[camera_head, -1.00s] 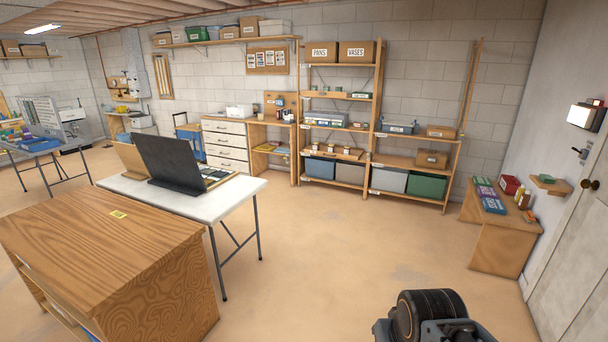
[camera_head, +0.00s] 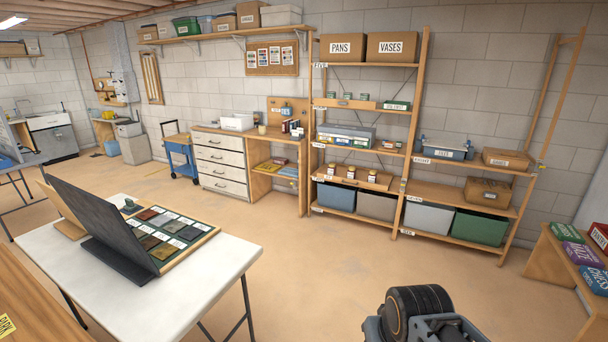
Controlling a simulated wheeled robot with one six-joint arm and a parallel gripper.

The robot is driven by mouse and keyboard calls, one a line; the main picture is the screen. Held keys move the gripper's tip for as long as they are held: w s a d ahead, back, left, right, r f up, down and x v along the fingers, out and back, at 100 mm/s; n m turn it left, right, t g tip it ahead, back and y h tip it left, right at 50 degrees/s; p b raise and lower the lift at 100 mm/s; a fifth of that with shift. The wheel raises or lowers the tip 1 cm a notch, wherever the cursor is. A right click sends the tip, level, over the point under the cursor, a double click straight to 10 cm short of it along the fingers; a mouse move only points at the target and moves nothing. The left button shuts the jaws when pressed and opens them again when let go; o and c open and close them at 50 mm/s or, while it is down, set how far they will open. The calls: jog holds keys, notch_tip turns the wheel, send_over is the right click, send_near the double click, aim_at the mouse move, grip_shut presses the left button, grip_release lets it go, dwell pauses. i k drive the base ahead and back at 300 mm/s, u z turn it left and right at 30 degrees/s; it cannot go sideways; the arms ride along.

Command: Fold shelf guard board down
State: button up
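The wooden shelf rack (camera_head: 418,110) stands against the block wall at the middle right. A short wooden board (camera_head: 350,104) stands upright along the front of an upper shelf in its left bay, with a small dark fitting on its face. Another wooden strip (camera_head: 352,179) runs along a lower shelf, with small jars above it. I cannot tell for certain which one is the guard board. Both are well ahead of me, across open floor. A dark rounded part of my arm shows at the bottom edge; my gripper's fingers are not in view.
A white folding table (camera_head: 205,275) with a dark upright panel (camera_head: 105,225) and a sample tray stands close on the left. A low wooden bench (camera_head: 550,262) with game boxes is at the right. The floor (camera_head: 330,265) between me and the rack is clear.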

aim_at(367, 105)
jog(key=z, duration=0.05)
jog(key=i, duration=2.55)
jog(key=z, duration=0.2)
jog(key=i, duration=2.25)
jog(key=z, duration=0.2)
